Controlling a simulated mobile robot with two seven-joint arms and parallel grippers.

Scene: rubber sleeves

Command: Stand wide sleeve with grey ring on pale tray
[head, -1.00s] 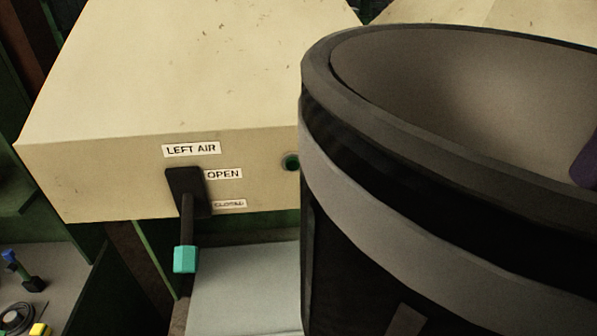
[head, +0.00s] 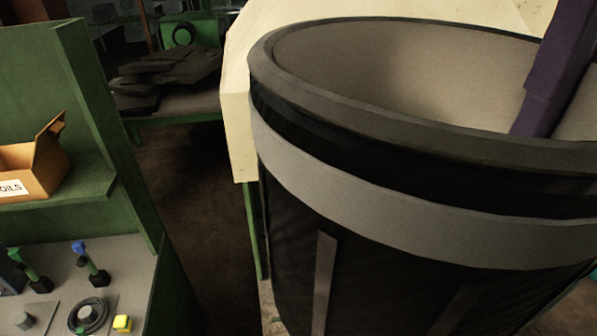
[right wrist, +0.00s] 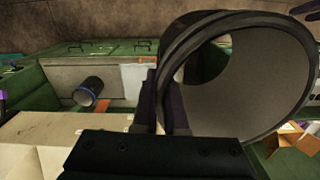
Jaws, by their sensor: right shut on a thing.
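The wide black sleeve with a grey ring (head: 420,206) fills the right of the head view, close to the camera, its open mouth upward and its grey inside showing. It also shows large and tilted in the right wrist view (right wrist: 265,75), with its open end facing the camera. My right gripper (right wrist: 164,100) is shut on the sleeve's wall; a purple finger (head: 556,75) reaches inside the mouth in the head view. A pale flat patch (right wrist: 137,78) on the green bench may be the pale tray; I cannot be sure. My left gripper is not in view.
A cream housing (head: 238,120) is behind the sleeve. Dark floor is clear between them.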

